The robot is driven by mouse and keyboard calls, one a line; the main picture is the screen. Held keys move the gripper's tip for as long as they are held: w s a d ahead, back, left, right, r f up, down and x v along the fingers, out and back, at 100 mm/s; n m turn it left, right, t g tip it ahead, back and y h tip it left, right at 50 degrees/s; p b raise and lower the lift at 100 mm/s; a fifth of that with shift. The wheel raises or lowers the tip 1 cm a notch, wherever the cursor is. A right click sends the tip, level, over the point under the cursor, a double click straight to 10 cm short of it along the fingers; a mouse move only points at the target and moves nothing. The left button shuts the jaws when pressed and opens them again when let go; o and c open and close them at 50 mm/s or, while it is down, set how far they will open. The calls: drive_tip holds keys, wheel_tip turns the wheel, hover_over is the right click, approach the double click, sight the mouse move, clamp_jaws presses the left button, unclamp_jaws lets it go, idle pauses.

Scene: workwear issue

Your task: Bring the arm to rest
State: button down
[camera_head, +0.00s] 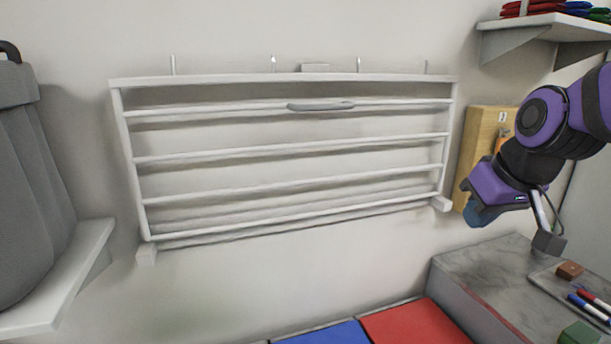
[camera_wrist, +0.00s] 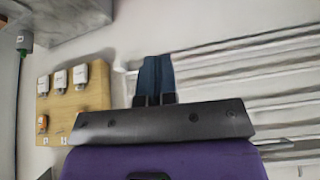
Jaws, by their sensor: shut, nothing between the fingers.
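My gripper (camera_head: 478,214) is at the right in the head view, on my purple and black arm, pointing down and to the left. It hangs in the air in front of the wall, left of and above the grey counter. In the wrist view its two blue fingers (camera_wrist: 154,79) are together, with nothing between them. The arm is bent and comes in from the right edge. It partly covers the wooden board (camera_head: 485,140) on the wall.
A white wall rack (camera_head: 282,79) with rails fills the middle. A grey counter (camera_head: 460,264) at the lower right bears a tray with markers and blocks. A shelf (camera_head: 510,30) is above the arm. A grey container (camera_head: 32,190) stands at left. The board (camera_wrist: 98,95) holds white tags.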

drive_tip(key=s+d+r+m+h, duration=0.1)
drive_tip(key=s+d+r+m, duration=0.1)
drive_tip(key=s, duration=1.1)
drive_tip(key=shift+s+d+r, duration=0.25)
drive_tip(key=shift+d+r, duration=0.2)
drive_tip(key=shift+d, duration=0.15)
idle(0.7)
